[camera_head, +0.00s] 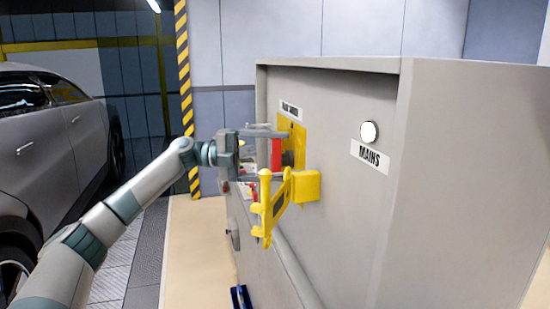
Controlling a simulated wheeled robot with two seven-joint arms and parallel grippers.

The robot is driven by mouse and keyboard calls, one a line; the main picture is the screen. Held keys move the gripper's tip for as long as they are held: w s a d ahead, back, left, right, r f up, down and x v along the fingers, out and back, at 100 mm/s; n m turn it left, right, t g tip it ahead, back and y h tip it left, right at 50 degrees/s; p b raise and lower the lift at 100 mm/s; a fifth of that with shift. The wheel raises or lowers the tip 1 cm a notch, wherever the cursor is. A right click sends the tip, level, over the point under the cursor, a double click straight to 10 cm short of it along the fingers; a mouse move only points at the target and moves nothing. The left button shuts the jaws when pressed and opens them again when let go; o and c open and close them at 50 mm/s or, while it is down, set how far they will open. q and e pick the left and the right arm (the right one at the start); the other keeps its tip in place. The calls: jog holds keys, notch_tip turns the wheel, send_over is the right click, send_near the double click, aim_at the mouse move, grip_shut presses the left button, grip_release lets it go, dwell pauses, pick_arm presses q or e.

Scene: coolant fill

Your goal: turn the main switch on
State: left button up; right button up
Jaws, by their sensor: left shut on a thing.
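The main switch is on the front of a grey cabinet (335,110), under a label that seems to read "MAIN SWITCH" (290,111). It has a yellow backing plate (298,130) and a red handle (276,156). My left gripper (273,153) comes in from the left and is shut on the red handle, with one finger above and one below. The handle's exact angle is hard to tell, as the gripper partly covers it. A round white lamp (369,132) sits above the "MAINS" label (370,157). My right gripper is out of view.
A yellow hinged piece (283,205) sticks out from the cabinet just below the left gripper. Smaller controls (247,188) lie partly hidden behind the gripper. A grey car (50,140) stands at the left. A striped post (184,80) rises behind the arm.

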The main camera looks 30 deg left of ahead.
pick_arm(q)
jog(key=o, duration=1)
jog(key=shift+o, duration=0.2)
jog(key=shift+s+a+f+b, duration=0.1)
jog(key=shift+s+a+b, duration=0.2)
jog(key=shift+a, duration=0.2)
jog(key=b+v, duration=0.5)
jog(key=v, duration=1.1)
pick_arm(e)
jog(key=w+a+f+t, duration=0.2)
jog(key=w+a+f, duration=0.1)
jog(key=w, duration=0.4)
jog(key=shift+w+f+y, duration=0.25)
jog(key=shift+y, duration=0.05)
pick_arm(q)
jog(key=shift+a, duration=0.15)
